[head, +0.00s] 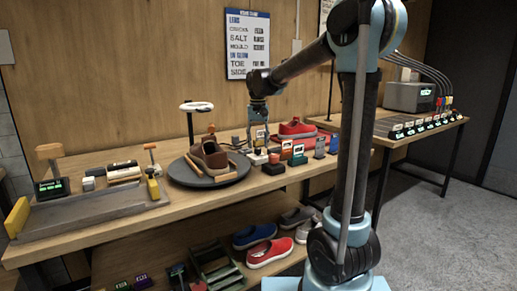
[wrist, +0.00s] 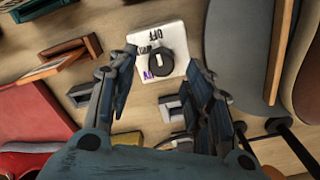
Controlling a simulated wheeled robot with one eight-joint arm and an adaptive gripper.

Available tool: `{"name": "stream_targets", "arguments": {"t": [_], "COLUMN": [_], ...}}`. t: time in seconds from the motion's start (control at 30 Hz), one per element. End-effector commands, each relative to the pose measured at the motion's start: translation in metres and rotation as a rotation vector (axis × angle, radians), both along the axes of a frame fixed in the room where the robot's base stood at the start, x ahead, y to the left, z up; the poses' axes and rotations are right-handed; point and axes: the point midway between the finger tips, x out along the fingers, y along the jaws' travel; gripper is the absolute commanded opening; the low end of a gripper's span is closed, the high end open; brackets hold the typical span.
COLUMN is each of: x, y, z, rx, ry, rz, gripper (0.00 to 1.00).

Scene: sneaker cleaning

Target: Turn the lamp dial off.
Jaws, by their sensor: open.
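The lamp dial is a black round knob (wrist: 160,62) with a pale pointer line, on a white box (wrist: 172,38) on the wooden bench. The box reads "OFF" on one edge, with other print, partly purple, beside the knob. In the wrist view my gripper (wrist: 160,60) is open, one finger on each side of the knob; I cannot tell whether either touches it. In the head view my gripper (head: 258,140) points down over the bench, just right of the round turntable, and the dial is too small to make out. A white ring lamp (head: 197,106) stands behind the turntable.
A brown shoe (head: 210,154) rests on the dark turntable (head: 207,182). Several small coloured blocks and a red shoe (head: 297,129) crowd the bench right of my gripper. A grey tray (head: 92,220) lies at left. More shoes sit on the lower shelf.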

Motion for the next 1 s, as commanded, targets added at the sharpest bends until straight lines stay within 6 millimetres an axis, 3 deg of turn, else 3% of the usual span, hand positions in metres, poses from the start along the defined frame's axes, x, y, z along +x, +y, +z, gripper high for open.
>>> {"name": "stream_targets", "arguments": {"t": [0.3,0.5,1.0], "x": [0.002,0.003,0.002], "y": [0.000,0.000,-0.001], "z": [0.060,0.083,0.091], "rx": [0.000,0.000,0.000], "ry": [0.000,0.000,0.000], "rz": [-0.001,-0.001,-0.001], "gripper": [0.46,0.46,0.46]}}
